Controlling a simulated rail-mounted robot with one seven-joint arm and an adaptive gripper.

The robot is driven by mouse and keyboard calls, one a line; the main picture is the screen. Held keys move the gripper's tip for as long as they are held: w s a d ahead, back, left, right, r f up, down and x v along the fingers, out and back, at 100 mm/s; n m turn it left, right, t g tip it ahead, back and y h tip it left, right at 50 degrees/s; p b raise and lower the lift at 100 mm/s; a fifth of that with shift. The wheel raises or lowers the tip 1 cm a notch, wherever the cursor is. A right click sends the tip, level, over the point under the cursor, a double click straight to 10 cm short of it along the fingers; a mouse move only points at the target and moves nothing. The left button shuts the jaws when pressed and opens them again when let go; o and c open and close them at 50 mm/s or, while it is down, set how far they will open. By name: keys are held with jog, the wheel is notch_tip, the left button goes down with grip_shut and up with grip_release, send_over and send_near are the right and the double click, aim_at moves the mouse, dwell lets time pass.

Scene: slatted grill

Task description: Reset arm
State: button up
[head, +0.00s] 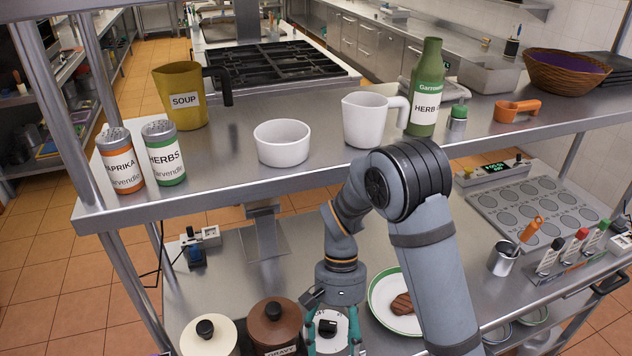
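My arm comes up from the bottom right, bends at its elbow above the upper shelf's front edge and points down over the lower counter. My gripper (331,333) is at the bottom centre. Its two teal fingers are spread apart and the fingertips are near or past the frame's lower edge. A white round top with a black knob (327,327) shows between the fingers; I cannot tell whether they touch it. No held object is visible.
A brown-lidded pot (273,322) and a cream-lidded pot (209,338) stand left of my gripper. A plate (379,313) with a brown patty (403,304) lies to its right. The upper shelf (229,184) holds a white bowl (283,142), a white jug (369,120) and bottles.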

jog(key=w+d+f+m+y+b, duration=0.1)
jog(key=w+d+m, duration=0.1)
jog(key=d, duration=0.5)
jog(key=w+d+f+m+y+b, duration=0.2)
jog(key=d+m, duration=0.1)
jog(key=d, duration=0.4)
jog(key=shift+d+f+m, duration=0.15)
jog(key=shift+f+m, duration=0.1)
jog(key=shift+m, duration=0.15)
